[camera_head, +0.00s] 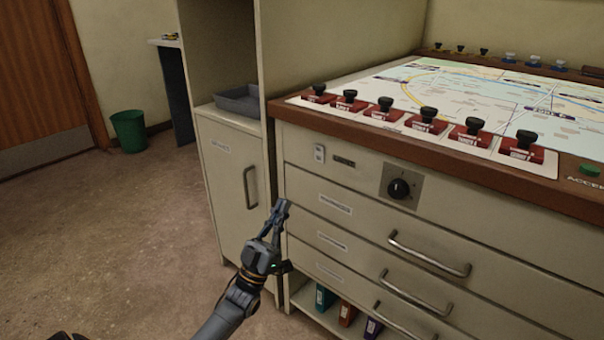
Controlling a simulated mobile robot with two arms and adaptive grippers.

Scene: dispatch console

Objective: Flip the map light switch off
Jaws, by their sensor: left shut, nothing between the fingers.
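A small white rocker switch (319,153) sits on the console's upper front panel, near its left edge. A small dark label plate (344,162) is just right of it. Which way the switch is set is too small to tell. My left gripper (282,207) is shut and empty, pointing up in front of the console's left front edge. It is below and left of the switch, apart from it. My right gripper is not in view.
A black rotary knob (399,188) is right of the switch. Drawers with metal handles (430,256) lie below. The map table (470,105) on top carries several red blocks with black knobs. A grey tray (238,101) is on the left cabinet.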

